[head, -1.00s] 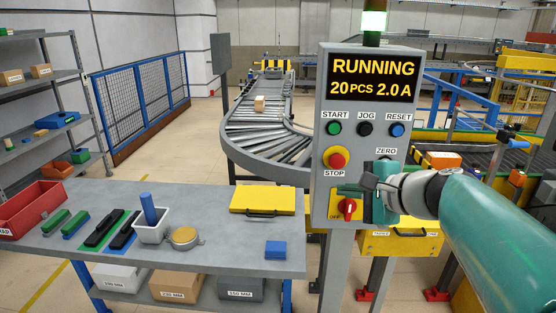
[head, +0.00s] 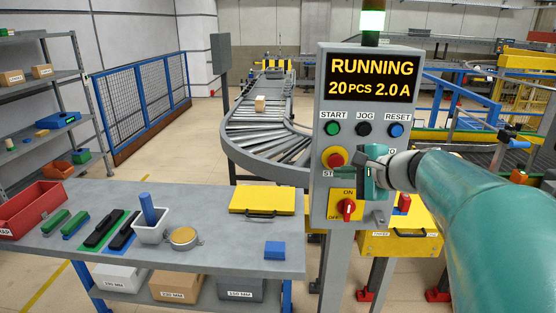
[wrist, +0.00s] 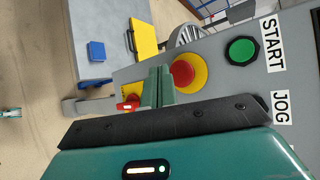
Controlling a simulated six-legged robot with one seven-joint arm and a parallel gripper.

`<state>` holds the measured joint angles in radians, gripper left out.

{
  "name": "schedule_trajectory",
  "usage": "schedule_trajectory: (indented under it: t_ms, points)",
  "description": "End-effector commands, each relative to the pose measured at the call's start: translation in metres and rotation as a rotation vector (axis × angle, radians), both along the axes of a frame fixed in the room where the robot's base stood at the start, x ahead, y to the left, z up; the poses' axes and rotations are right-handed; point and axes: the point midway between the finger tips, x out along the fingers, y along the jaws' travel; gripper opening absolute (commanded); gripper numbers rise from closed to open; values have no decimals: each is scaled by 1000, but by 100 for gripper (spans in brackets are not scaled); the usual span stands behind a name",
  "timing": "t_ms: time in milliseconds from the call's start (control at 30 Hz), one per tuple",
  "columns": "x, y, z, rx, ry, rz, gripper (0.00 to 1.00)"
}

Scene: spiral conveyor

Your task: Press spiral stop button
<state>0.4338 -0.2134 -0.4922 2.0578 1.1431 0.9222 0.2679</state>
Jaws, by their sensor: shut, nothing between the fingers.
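The red stop button (head: 335,160) sits on a yellow backing on the grey control panel (head: 322,206), below the START button. It also shows in the wrist view (wrist: 183,73), just right of my fingertips. My gripper (head: 342,171) is shut and empty, at the lower edge of the stop button in the head view, covering part of the STOP label. In the wrist view the fingers (wrist: 156,86) overlap the edge of the yellow backing; I cannot tell whether they touch it. The display (head: 371,80) reads RUNNING, 20 PCS, 2.0 A, and the lamp above is green.
A red rotary switch (head: 347,209) sits just below my gripper. Green START (head: 333,128), black JOG (head: 364,129) and blue RESET (head: 396,130) buttons are above. A workbench (head: 225,257) stands left; the roller conveyor (head: 256,130) curves behind the panel.

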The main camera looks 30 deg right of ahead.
Motion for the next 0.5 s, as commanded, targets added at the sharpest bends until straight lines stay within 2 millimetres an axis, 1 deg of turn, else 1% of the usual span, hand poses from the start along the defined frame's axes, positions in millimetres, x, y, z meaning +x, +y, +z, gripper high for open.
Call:
schedule_trajectory:
  t_ms: [100, 200, 500]
  points:
    - [8, -5, 0, 0, 1, 0, 0]
    - [11, -7, 0, -1, 1, 1, 0]
    - [11, -7, 0, -1, 0, 0, 0]
